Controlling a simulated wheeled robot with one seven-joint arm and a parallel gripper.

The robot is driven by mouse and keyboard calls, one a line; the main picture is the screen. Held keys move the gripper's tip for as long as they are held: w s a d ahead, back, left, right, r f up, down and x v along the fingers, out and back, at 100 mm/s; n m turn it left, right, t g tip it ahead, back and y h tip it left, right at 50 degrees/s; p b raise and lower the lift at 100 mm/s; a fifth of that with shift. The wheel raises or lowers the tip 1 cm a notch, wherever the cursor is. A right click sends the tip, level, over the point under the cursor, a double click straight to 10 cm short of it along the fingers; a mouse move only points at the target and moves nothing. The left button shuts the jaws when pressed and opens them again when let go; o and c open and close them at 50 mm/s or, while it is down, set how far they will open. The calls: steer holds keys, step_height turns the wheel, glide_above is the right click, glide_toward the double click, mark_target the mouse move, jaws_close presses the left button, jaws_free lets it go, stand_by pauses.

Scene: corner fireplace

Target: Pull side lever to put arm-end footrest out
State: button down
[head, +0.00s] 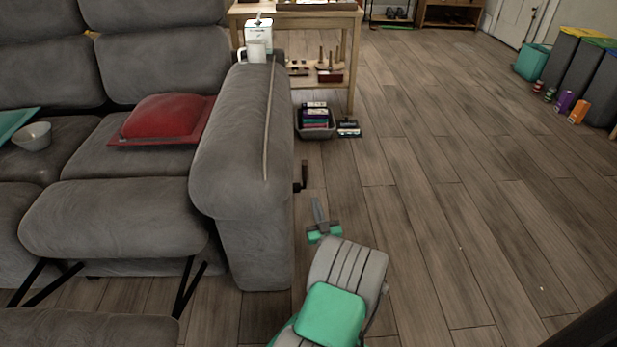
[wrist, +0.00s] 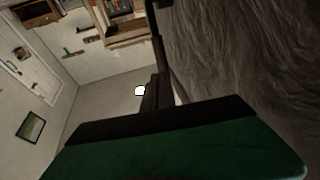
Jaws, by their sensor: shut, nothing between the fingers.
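The grey sofa's right arm (head: 245,160) fills the middle of the head view. A dark side lever (head: 300,180) sticks out from its outer side, with its handle tilted up. My gripper (head: 319,212) is shut and empty, just in front of and to the right of the lever, with a visible gap in the head view. The footrest at the arm end (head: 115,217) stands raised out in front of the seat, with black struts below it. In the wrist view, the dark fingers (wrist: 150,95) point along the grey upholstery; I cannot tell the lever apart there.
A grey bin (head: 315,123) and a small dark box (head: 348,128) are on the floor beyond the lever. The wooden floor (head: 450,210) to the right is clear.

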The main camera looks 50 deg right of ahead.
steer(key=b, duration=0.3)
glide_toward(306, 174)
steer(key=x, duration=0.4)
steer(key=shift+d, duration=0.1)
steer(key=shift+b+x, duration=0.6)
steer(key=shift+x, duration=0.75)
steer(key=shift+r, duration=0.1)
